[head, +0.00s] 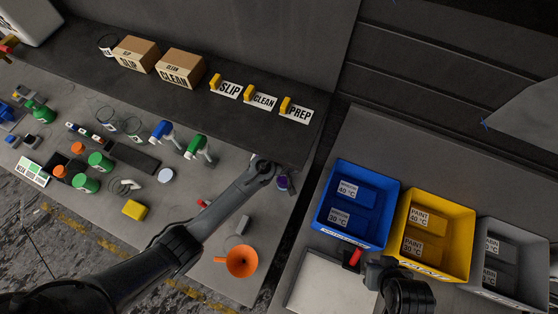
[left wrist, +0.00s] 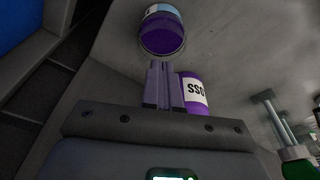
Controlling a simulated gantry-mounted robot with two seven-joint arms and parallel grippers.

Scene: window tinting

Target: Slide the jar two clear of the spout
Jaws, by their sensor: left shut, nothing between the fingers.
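A jar with purple contents (left wrist: 162,36) stands just beyond my left fingertips in the left wrist view. A purple container with a white label (left wrist: 194,92) stands close beside the fingers on their right. My left gripper (left wrist: 163,68) is shut and empty, pointing at the jar; I cannot tell whether it touches it. In the head view a small purple item (head: 282,184) shows by the end of my left arm, mostly hidden. I cannot make out jar numbers or a spout. My right gripper (head: 366,266) is at the lower right near a red piece (head: 352,258); its fingers are unclear.
An orange funnel (head: 241,262) lies near the bench's front. Blue (head: 351,228), yellow (head: 447,248) and grey (head: 520,274) bins stand at right, beside a pale tray (head: 322,286). Two cardboard boxes (head: 181,69) stand on the rear shelf. Spray bottles (head: 199,147) and several jars crowd the left.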

